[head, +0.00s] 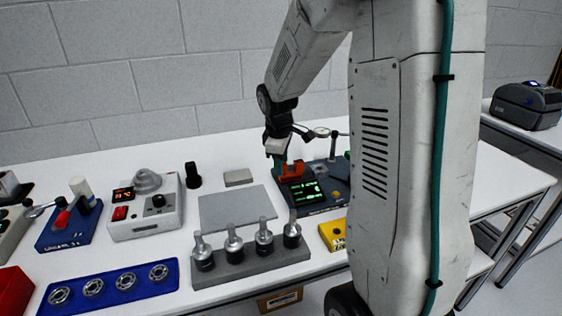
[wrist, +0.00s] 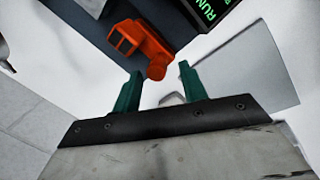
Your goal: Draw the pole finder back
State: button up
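An orange-red block with a rounded knob, which I take for the pole finder (head: 293,174), sits on a dark device (head: 315,208) with a lit green display. In the wrist view the orange part (wrist: 138,40) shows with its knob pointing toward my gripper. My gripper (head: 280,165) is at the left side of this part. In the wrist view its two green fingers (wrist: 158,73) stand apart, with the knob at or just beyond the gap between their tips. Nothing is held. I cannot tell whether a finger touches the knob.
A grey mat (head: 237,209) lies left of the device. A grey rack (head: 250,264) with several metal-topped cylinders stands in front. A dial gauge (head: 321,132) on a stand is behind the device. A yellow box (head: 333,235) is near the front edge. My arm hides the right side.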

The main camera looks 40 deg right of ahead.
jog(key=shift+r, duration=0.1)
notch_tip(320, 180, up, 8)
jog(key=a, duration=0.1)
jog(key=shift+s+f, duration=0.25)
jog(key=shift+s, duration=0.2)
jog(key=shift+a, duration=0.1)
